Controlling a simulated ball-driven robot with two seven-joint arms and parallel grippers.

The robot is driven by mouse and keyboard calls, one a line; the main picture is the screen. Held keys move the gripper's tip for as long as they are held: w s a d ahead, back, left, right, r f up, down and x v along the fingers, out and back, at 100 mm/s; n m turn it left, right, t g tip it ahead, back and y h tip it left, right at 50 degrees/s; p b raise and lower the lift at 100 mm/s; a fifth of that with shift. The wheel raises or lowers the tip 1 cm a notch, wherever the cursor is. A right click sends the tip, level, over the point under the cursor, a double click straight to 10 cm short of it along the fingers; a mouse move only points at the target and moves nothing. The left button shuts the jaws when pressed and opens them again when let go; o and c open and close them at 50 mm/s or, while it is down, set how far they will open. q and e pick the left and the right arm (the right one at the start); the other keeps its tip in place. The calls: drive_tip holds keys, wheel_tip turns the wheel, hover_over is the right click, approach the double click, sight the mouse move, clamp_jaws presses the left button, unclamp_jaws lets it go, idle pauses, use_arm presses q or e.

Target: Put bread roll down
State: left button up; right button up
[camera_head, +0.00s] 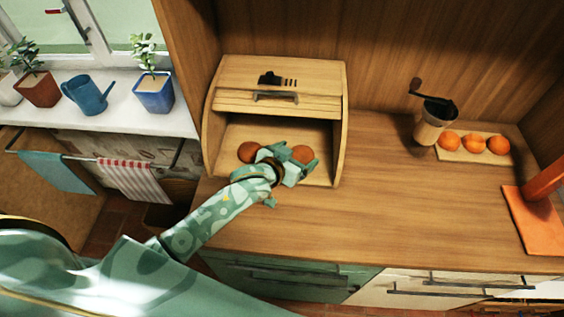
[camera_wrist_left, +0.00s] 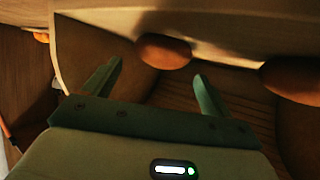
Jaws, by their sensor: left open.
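Two brown bread rolls lie in the open wooden bread box (camera_head: 341,150). One roll (camera_head: 248,152) is at the left; the other (camera_head: 303,154) is at the right, partly hidden by my left gripper. My left gripper (camera_head: 306,163) reaches into the box mouth and is open. In the left wrist view, its spread fingers (camera_wrist_left: 157,72) have one roll (camera_wrist_left: 163,52) just beyond and between their tips, with nothing clamped. Whether a finger touches it is unclear. The other roll (camera_wrist_left: 293,80) is at that view's right edge. My right gripper is not in view.
The box's side walls and raised slatted lid (camera_head: 290,104) bound my left gripper. A coffee grinder (camera_head: 432,122) and a board (camera_head: 470,153) with oranges stand to the right, an orange mat (camera_head: 530,225) farther right. The middle of the wooden counter (camera_head: 400,215) is clear.

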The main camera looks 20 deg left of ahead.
use_arm(q)
drive_tip(key=p+v, duration=0.2)
drive_tip(key=v, duration=0.9)
drive_tip(key=shift+f, duration=0.1)
idle(0.6)
